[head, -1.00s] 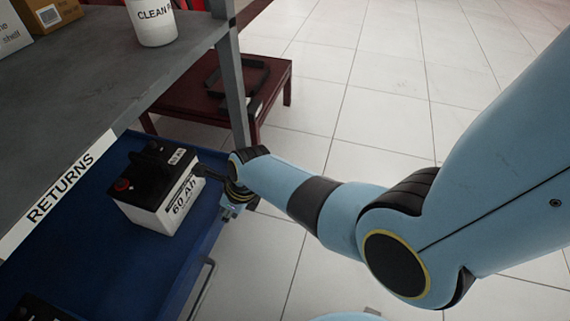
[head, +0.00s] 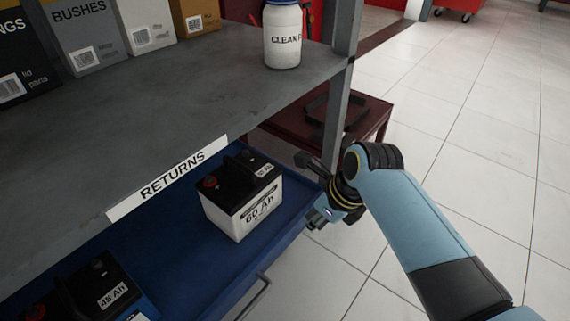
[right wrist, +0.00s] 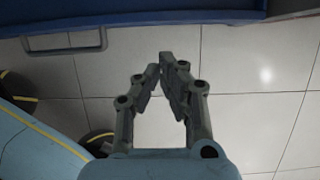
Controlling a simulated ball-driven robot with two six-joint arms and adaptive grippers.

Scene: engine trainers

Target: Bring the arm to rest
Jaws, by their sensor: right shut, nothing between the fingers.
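My right arm reaches in from the lower right in the head view. Its gripper (head: 314,221) hangs just outside the right edge of the blue tray (head: 225,277), beside a black-and-white 60 Ah battery (head: 245,200) and apart from it. In the right wrist view the two grey fingers of the gripper (right wrist: 161,63) come together at their tips with nothing between them. Tiled floor shows behind them. My left gripper is in neither view.
A grey shelf (head: 190,95) with a RETURNS label overhangs the tray, bearing boxes and a white bottle (head: 283,36). A grey shelf post (head: 339,110) and a dark red table (head: 375,116) stand beyond the gripper. A 45 Ah battery (head: 88,290) sits lower left. Floor on the right is clear.

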